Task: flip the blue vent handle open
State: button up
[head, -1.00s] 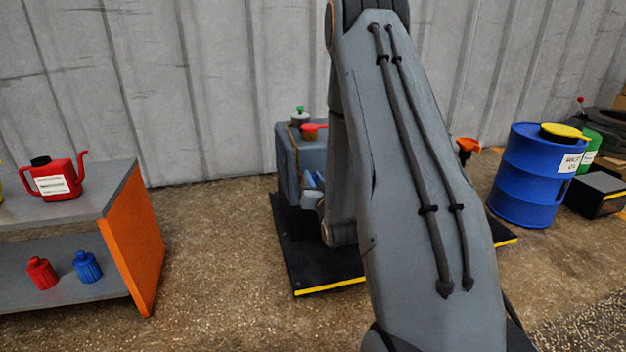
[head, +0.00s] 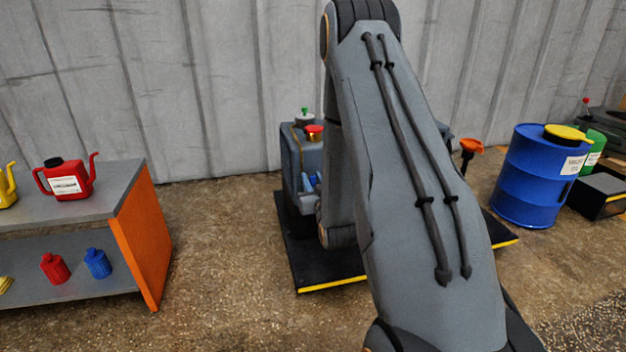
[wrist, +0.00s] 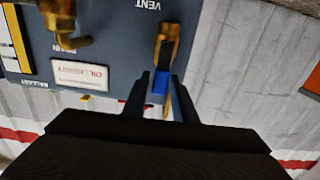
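The blue vent handle (wrist: 160,85) shows in the wrist view below a brass valve body (wrist: 166,45), on a dark panel with an upside-down VENT label. My gripper (wrist: 162,76) has its two black fingers apart, one on each side of the blue handle. I cannot tell whether either finger touches it. The handle's lower end is partly hidden by the gripper. In the head view, the blue-grey machine (head: 291,160) stands behind my arm, which hides much of it. A small blue part shows there, but my gripper is hidden.
Another brass valve (wrist: 65,30) and a white label plate (wrist: 80,73) sit left on the panel. The machine stands on a black base (head: 300,265) with a yellow edge. An orange-sided shelf (head: 140,240) is left; a blue drum (head: 530,180) is right. Floor between shelf and base is clear.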

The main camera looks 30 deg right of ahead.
jog(key=shift+o, duration=0.9)
jog(key=p+v, duration=0.3)
jog(key=v, duration=0.4)
jog(key=shift+s+p, duration=0.3)
jog(key=shift+s, duration=0.1)
jog(key=shift+a, duration=0.1)
